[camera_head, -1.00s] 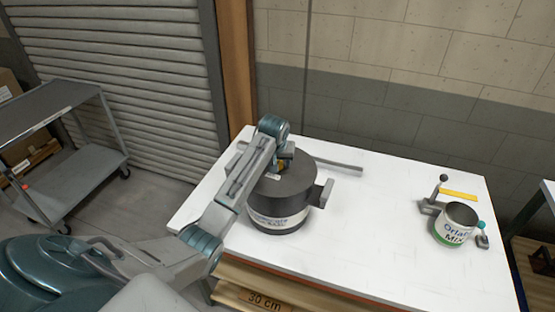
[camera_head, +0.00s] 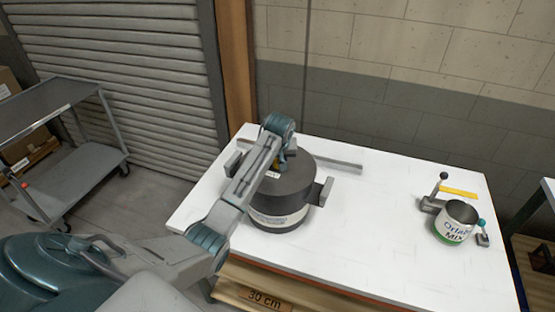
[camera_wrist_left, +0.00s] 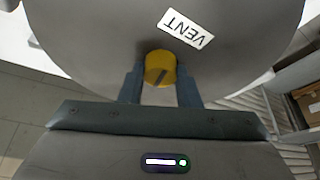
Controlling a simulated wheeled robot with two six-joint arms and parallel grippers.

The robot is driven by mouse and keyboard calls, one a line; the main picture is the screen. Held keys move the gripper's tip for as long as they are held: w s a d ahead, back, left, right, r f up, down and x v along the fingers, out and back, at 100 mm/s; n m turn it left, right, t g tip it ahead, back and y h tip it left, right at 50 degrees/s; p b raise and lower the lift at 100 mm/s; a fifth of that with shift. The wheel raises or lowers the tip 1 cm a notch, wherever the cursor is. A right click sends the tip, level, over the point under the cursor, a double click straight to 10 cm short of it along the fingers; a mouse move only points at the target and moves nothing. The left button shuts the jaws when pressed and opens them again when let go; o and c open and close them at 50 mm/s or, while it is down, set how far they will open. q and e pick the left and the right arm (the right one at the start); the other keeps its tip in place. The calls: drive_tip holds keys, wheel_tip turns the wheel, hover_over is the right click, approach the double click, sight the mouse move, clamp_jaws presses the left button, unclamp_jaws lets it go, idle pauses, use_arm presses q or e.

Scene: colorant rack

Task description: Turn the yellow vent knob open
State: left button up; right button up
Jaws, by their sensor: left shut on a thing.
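The yellow vent knob (camera_wrist_left: 160,67) sits on the dark lid of the drum, beside a white VENT label (camera_wrist_left: 185,29), in the left wrist view. My left gripper (camera_wrist_left: 160,82) is shut on the knob, one finger on each side. In the head view my left arm reaches over the dark grey drum (camera_head: 298,190), and the left gripper (camera_head: 283,160) is at the drum's top, largely hidden behind the wrist. Only a bit of yellow shows there. My right gripper is not in view.
The drum stands on a white table (camera_head: 370,250) with a grey bar (camera_head: 335,163) behind it. A small mix pot (camera_head: 457,222) stands at the right, near a yellow strip (camera_head: 458,193). A grey cart (camera_head: 55,120) is at the left. The table's middle is clear.

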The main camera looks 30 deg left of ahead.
use_arm(q)
drive_tip(key=n+g+y, duration=0.1)
drive_tip(key=n, duration=0.3)
drive_tip(key=shift+w+r, duration=0.15)
drive_tip(key=n+g, duration=0.1)
drive_tip(key=n, duration=0.1)
drive_tip(key=n+g+y, duration=0.1)
drive_tip(key=n, duration=0.2)
drive_tip(key=shift+w, duration=0.15)
drive_tip(key=n+g, duration=0.1)
drive_tip(key=n, duration=0.2)
drive_tip(key=shift+w+n, duration=0.1)
drive_tip(key=shift+n, duration=0.2)
drive_tip(key=shift+n+g+b, duration=0.6)
drive_tip(key=shift+n+g, duration=0.1)
drive_tip(key=shift+n, duration=0.8)
drive_tip(key=shift+h, duration=0.3)
drive_tip(key=o, duration=1)
drive_tip(key=shift+d, duration=0.1)
